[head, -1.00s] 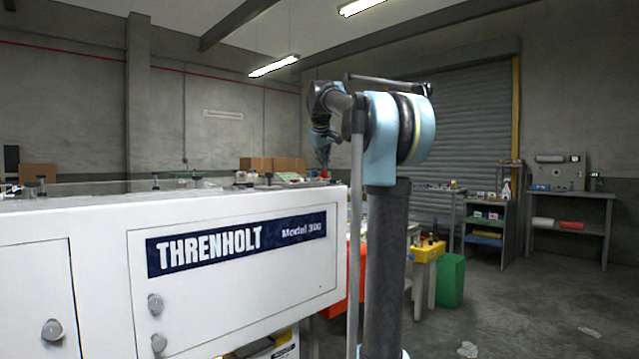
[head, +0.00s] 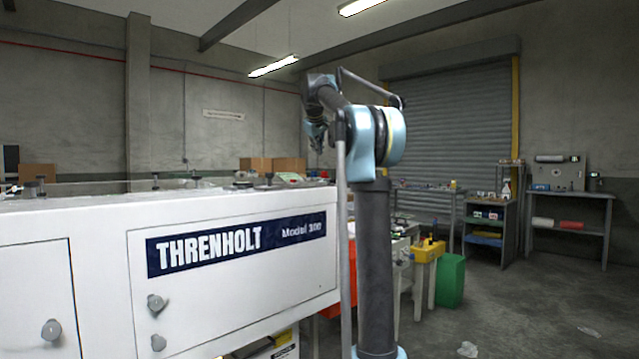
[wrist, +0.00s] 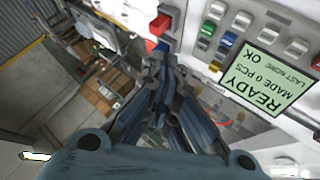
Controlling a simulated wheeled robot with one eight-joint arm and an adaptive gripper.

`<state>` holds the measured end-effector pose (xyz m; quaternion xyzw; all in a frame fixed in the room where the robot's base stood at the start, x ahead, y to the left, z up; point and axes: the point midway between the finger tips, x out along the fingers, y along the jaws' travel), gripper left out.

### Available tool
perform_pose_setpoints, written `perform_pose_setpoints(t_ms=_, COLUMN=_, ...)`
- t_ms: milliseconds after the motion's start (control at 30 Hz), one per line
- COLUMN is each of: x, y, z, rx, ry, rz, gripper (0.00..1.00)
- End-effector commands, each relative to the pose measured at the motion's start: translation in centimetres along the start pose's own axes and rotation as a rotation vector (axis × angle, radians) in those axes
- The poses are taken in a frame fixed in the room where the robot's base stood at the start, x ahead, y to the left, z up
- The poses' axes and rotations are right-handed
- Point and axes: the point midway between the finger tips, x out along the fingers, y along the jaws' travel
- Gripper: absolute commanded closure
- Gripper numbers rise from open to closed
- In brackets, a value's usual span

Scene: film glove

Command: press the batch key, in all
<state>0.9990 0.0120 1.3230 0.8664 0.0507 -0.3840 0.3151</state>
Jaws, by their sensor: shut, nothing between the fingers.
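My gripper (wrist: 158,62) is shut and empty in the wrist view, its fingertips close to the control panel (wrist: 190,20). Whether they touch it, I cannot tell. A red key (wrist: 160,25) is just beyond the fingertips. To the right are green (wrist: 207,28), white (wrist: 242,20), blue (wrist: 228,40) and grey (wrist: 298,47) keys. Their labels are too small to read, so I cannot tell which is the batch key. A green display (wrist: 268,80) reads READY, MADE 0 PCS. In the head view my gripper (head: 317,137) is small, above the far end of the white Threnholt machine (head: 250,280).
Cardboard boxes (head: 272,165) stand behind the machine. A yellow bin (head: 428,265) and a green bin (head: 450,280) stand right of my arm. Shelves and a bench (head: 570,195) are at the far right, with open floor in front. The wrist view shows boxes (wrist: 100,100) below left.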

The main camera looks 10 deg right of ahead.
Motion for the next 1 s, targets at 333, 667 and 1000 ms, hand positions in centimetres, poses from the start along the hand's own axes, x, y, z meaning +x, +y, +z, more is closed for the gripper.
perform_pose_setpoints(t_ms=333, x=2.7, y=-2.0, z=2.0, rx=0.0, ry=0.0, rz=0.0, gripper=1.0)
perform_pose_setpoints(t_ms=667, x=5.0, y=-3.7, z=3.7, rx=0.0, ry=0.0, rz=0.0, gripper=1.0)
perform_pose_setpoints(t_ms=1000, x=5.6, y=-4.2, z=4.2, rx=0.0, ry=0.0, rz=0.0, gripper=1.0)
